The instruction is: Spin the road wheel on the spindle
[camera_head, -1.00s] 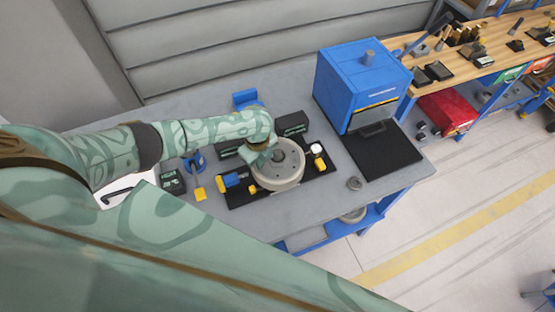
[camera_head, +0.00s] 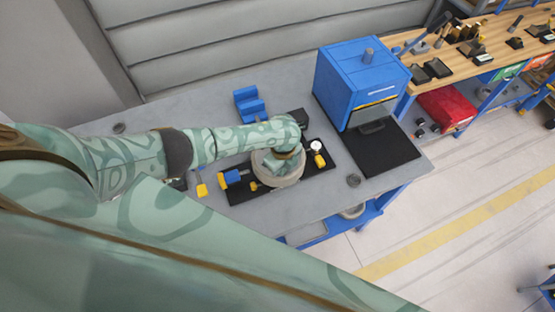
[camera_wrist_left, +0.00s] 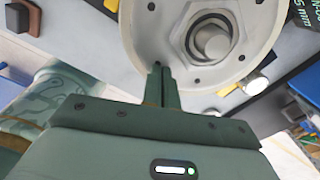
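The road wheel (camera_head: 283,181) is a pale grey disc on the black fixture base (camera_head: 240,196). My left gripper covers part of it in the head view. In the left wrist view the wheel (camera_wrist_left: 150,35) shows small holes, and the round spindle end (camera_wrist_left: 213,42) sits in its hub. My left gripper (camera_wrist_left: 158,67) has its narrow fingers together, tips at the wheel face near a small hole. I cannot tell whether they touch it. My right gripper is not in view.
A dial gauge (camera_head: 316,146) stands right of the wheel, and a blue and yellow part (camera_head: 231,178) stands left. A blue V-shaped block (camera_head: 249,105) is behind. A blue cabinet (camera_head: 345,85) and black mat (camera_head: 385,150) are on the right.

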